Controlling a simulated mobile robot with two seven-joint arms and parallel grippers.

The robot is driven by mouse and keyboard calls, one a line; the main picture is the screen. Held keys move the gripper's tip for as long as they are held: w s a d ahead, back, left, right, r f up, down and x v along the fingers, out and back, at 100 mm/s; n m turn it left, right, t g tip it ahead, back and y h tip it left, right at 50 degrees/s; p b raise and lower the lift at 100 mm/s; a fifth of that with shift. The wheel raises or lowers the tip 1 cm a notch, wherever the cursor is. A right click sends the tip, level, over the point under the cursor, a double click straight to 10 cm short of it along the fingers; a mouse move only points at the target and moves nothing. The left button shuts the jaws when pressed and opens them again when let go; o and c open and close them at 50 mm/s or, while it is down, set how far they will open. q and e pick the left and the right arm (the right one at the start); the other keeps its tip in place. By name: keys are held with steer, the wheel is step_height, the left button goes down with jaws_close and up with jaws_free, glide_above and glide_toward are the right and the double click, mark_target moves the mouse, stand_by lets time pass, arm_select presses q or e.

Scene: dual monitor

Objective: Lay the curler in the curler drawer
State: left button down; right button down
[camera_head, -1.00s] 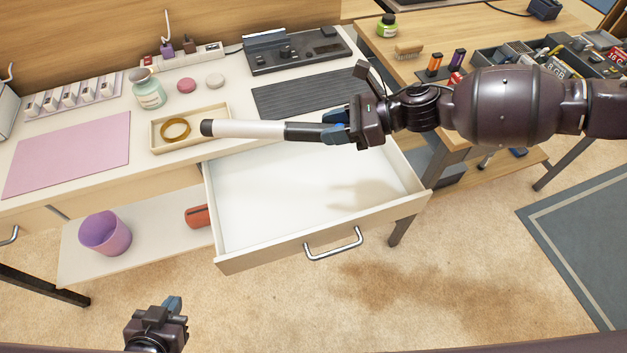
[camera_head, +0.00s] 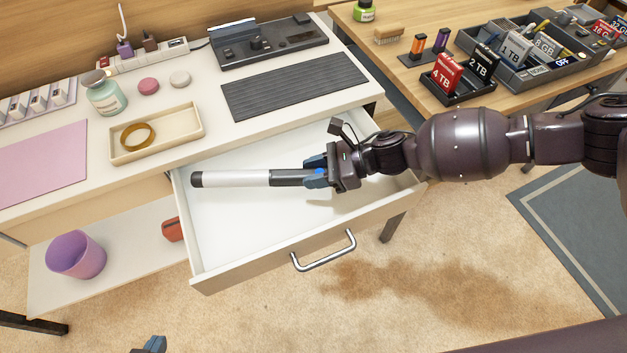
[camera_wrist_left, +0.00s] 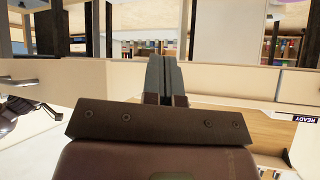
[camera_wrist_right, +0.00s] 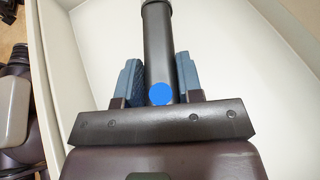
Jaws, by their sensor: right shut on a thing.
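The curler (camera_head: 240,179), a rod with a white barrel, dark tip and dark handle, lies across my right gripper (camera_head: 316,172). The right gripper is shut on its dark handle, which also shows in the right wrist view (camera_wrist_right: 157,50) with a blue end. The curler is roughly level over the open white drawer (camera_head: 240,238); whether it touches the drawer floor I cannot tell. My left gripper (camera_head: 152,345) shows only at the bottom edge of the head view. In the left wrist view its fingers (camera_wrist_left: 163,78) are together with nothing between them.
The drawer has a metal handle (camera_head: 324,252) in front. On the desk above are a tray (camera_head: 185,122) with a ring-shaped item (camera_head: 138,136), a green jar (camera_head: 106,97) and a dark ribbed mat (camera_head: 297,87). A purple bin (camera_head: 75,255) stands at lower left.

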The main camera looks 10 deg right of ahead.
mark_target(314, 192)
step_height(314, 192, down, 4)
steer(key=shift+s+r+b, duration=0.1)
steer(key=shift+r+b, duration=0.05)
steer(key=shift+b, duration=0.25)
steer(key=shift+f, duration=0.25)
arm_select(q)
steer(key=shift+w+d, duration=0.15)
steer(key=shift+w, duration=0.05)
arm_select(e)
steer(key=shift+r, duration=0.15)
arm_select(q)
steer(key=shift+f, duration=0.15)
arm_select(e)
steer(key=c, duration=0.8)
jaws_free()
steer(key=shift+f, duration=0.25)
